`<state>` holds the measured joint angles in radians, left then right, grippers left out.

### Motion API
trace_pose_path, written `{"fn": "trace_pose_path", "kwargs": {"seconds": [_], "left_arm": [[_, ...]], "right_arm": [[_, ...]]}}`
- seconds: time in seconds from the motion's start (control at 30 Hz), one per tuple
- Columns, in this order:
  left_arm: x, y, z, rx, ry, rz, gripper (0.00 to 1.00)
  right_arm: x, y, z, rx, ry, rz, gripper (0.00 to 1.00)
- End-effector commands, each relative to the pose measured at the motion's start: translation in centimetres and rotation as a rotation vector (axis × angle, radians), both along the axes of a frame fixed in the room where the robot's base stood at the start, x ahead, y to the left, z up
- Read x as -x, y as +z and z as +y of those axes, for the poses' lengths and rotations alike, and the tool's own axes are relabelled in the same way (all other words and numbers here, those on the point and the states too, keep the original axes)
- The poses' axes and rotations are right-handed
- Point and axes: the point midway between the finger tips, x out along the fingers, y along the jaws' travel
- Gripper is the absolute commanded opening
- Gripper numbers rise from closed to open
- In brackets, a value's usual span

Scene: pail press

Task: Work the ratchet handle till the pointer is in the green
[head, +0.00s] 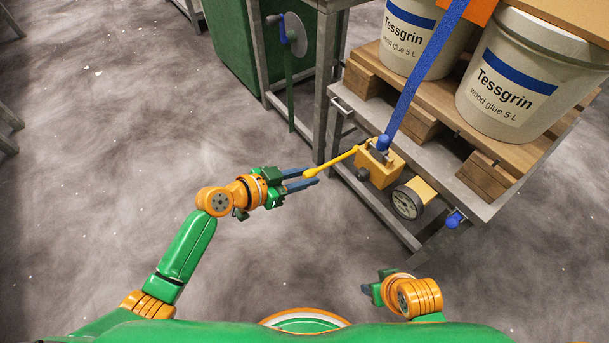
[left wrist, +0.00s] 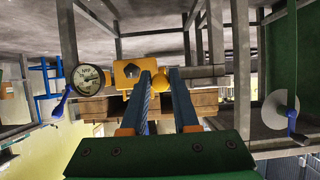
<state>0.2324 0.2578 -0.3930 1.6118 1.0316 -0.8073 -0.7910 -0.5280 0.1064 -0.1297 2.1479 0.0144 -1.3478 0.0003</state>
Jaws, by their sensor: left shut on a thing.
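The yellow ratchet handle (head: 335,162) sticks out to the left and slightly down from the orange-yellow ratchet box (head: 380,168) at the rack's front edge. My left gripper (head: 308,176) is shut on the handle's knob end; the left wrist view shows the yellow knob (left wrist: 159,82) between the two fingers. The round gauge (head: 407,202) sits beside the box on a yellow bracket. It also shows in the left wrist view (left wrist: 88,78), but its pointer and any green zone are too small to read. My right gripper (head: 372,289) is low, away from the rack; its jaw opening is unclear.
A blue strap (head: 425,75) rises from the box past white glue pails (head: 505,85) on a wooden pallet (head: 420,120). A blue knob (head: 453,220) sits right of the gauge. A grey disc with a crank (head: 293,34) stands behind. Floor at left is free.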

Motion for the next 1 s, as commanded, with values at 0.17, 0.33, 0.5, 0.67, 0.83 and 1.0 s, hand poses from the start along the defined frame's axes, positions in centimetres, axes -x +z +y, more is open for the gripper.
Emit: {"fn": "trace_pose_path", "kwargs": {"seconds": [0.17,0.33,0.5,0.67,0.83,1.0], "left_arm": [[0.0,-0.1,0.0,-0.001,0.000,0.001,0.00],[-0.3,2.2,-0.4,0.001,0.000,0.001,0.00],[-0.8,5.1,-1.1,0.002,0.000,-0.001,0.00],[-1.0,5.3,-1.3,0.001,0.000,0.000,0.00],[-1.0,5.2,-1.3,0.001,0.000,0.000,0.44],[-1.0,5.1,-1.3,0.001,0.000,0.001,0.63]], "right_arm": [[0.0,-0.1,0.0,0.000,0.000,0.000,0.50],[0.0,1.9,0.0,0.000,0.000,0.000,0.50],[0.0,4.4,0.0,0.000,0.000,0.000,0.50],[0.0,4.5,0.0,0.000,0.000,0.000,0.50],[0.0,4.3,0.0,0.000,0.000,0.000,0.50],[0.0,4.3,0.0,0.000,0.000,0.000,0.50]]}}
